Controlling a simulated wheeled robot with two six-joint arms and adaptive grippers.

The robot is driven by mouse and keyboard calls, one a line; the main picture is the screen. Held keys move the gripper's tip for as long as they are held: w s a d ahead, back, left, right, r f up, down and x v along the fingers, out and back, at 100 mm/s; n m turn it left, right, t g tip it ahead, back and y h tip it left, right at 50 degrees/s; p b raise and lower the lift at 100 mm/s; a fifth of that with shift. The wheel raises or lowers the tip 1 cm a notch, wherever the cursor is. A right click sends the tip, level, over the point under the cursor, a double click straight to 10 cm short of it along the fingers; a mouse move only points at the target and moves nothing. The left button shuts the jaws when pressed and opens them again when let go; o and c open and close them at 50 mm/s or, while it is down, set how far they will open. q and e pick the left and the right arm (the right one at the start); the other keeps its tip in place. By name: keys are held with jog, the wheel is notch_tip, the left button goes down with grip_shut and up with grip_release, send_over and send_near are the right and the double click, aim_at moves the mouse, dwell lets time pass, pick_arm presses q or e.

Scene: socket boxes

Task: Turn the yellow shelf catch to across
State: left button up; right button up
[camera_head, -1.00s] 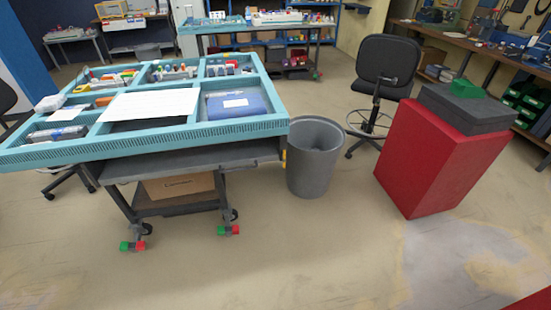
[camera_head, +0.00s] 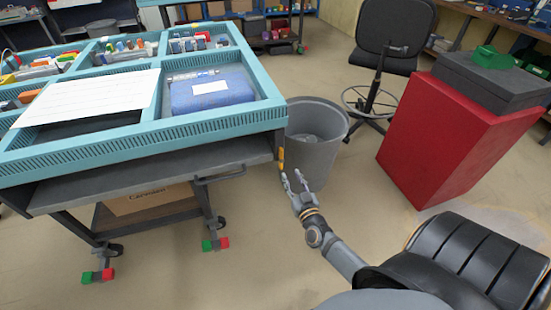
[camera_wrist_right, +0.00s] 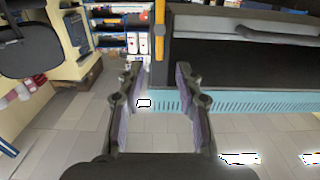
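The yellow shelf catch (camera_head: 281,158) is a small upright piece at the right front corner of the teal-topped cart, beside the grey shelf (camera_head: 150,172). In the right wrist view the catch (camera_wrist_right: 160,30) is a narrow yellow bar running up and down, in line with the gap between my fingers. My right gripper (camera_head: 293,180) is just below and right of the catch in the head view. Its fingers (camera_wrist_right: 155,85) are apart with nothing between them, and I see no clear contact with the catch. My left gripper is in neither view.
A grey bin (camera_head: 316,150) stands close behind my right gripper. A red cabinet (camera_head: 440,140) with a dark box (camera_head: 490,85) on top is to the right. The shelf has a dark handle (camera_head: 220,175) near the catch. Open floor lies in front of the cart.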

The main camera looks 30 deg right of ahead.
aim_at(282, 157)
jog(key=b+x, duration=0.2)
jog(key=x, duration=0.8)
jog(key=shift+f, duration=0.15)
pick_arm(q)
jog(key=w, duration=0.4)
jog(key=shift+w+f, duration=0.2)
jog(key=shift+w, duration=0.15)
pick_arm(e)
jog(key=shift+s, duration=0.1)
grip_shut()
